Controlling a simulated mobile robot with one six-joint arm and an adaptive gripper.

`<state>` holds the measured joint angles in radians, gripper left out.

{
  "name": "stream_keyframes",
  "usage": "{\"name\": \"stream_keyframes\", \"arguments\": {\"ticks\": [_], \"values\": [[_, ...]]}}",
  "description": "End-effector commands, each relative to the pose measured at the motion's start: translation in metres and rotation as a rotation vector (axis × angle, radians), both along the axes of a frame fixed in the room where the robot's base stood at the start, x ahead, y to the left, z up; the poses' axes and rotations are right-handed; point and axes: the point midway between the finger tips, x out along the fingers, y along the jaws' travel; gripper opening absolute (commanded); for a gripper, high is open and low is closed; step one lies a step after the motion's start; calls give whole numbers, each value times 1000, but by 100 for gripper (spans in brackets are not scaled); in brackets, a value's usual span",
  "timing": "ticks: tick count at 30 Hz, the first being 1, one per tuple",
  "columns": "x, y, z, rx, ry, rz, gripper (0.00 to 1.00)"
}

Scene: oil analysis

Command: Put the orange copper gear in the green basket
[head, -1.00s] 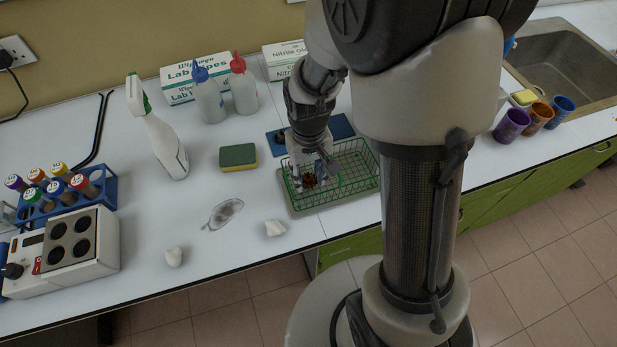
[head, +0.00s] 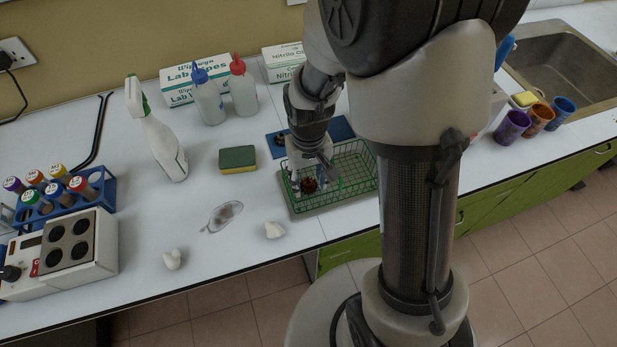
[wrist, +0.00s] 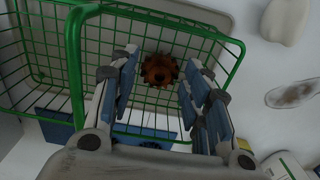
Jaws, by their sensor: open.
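The orange copper gear (head: 309,186) is inside the green basket (head: 368,152), towards its left end. In the wrist view the gear (wrist: 159,70) lies against the wire mesh of the basket (wrist: 232,62), apparently on its floor. My gripper (head: 312,170) reaches down into the basket above the gear. In the wrist view my gripper (wrist: 157,72) is open, with a finger on either side of the gear and visible gaps between. Part of the basket is hidden by my arm in the head view.
A yellow-green sponge (head: 238,159), a spray bottle (head: 158,135) and two squeeze bottles (head: 209,98) stand left of the basket. Crumpled white pieces (head: 274,230) lie in front. Coloured cups (head: 537,118) and a sink (head: 565,65) are at right.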

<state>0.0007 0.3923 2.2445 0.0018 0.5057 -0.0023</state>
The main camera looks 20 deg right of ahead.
Motion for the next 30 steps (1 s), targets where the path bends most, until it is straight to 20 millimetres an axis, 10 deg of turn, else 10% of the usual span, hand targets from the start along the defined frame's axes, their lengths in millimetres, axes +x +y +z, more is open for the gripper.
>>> {"name": "stream_keyframes", "arguments": {"ticks": [23,30], "values": [[-2,0,128,0,-15,0,44],[-41,0,198,-1,-148,-1,44]]}}
